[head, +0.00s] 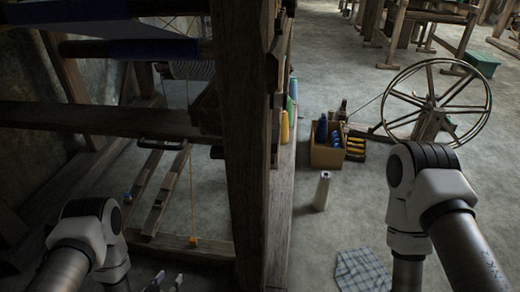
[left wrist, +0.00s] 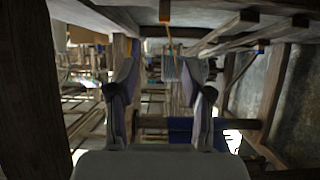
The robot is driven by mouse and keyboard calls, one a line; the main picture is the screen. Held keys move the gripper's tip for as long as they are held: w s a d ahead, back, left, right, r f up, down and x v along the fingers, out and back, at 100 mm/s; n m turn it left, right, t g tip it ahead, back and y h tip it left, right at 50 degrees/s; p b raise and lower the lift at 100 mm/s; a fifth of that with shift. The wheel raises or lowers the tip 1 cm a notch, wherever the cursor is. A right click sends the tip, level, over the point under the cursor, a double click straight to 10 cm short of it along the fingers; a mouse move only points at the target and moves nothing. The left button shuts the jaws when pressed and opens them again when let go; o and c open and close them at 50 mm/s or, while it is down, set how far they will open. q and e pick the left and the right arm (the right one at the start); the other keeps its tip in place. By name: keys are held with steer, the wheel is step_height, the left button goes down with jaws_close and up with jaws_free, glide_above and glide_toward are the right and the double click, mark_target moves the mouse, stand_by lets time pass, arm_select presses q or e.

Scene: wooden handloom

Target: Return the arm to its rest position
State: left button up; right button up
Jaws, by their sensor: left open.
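My left gripper (head: 165,283) shows only at its fingertips, at the bottom edge of the head view, low beside the wooden loom (head: 243,130). In the left wrist view its two fingers (left wrist: 163,95) stand apart with nothing held between them. My left arm (head: 85,240) comes in at the lower left, in front of the loom's lower beam. My right arm (head: 425,195) shows at the right with its lower link pointing down. Its gripper is out of the frame.
The loom's thick post and treadles (head: 165,190) stand close to my left arm. An orange cord (head: 192,200) hangs there. A cardboard box (head: 326,150) with spools, a white cone (head: 322,190), a checked cloth (head: 362,270) and a spinning wheel (head: 432,103) are on the floor at right.

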arm_select(q)
step_height(320, 180, up, 4)
steer(key=d, duration=0.2)
steer(key=s+r+n+g+y+p, duration=0.1)
steer(key=s+r+n+g+y, duration=0.1)
steer(key=s+g, duration=1.7)
steer(key=s+r+t+p, duration=0.2)
steer(key=r+t+p, duration=0.1)
steer(key=r+p, duration=1.5)
steer(key=s+r+t+p, duration=0.3)
steer(key=r+p, duration=1.6)
steer(key=shift+s+d+t, duration=0.25)
steer(key=shift+d+t, duration=0.05)
steer(key=shift+d, duration=0.05)
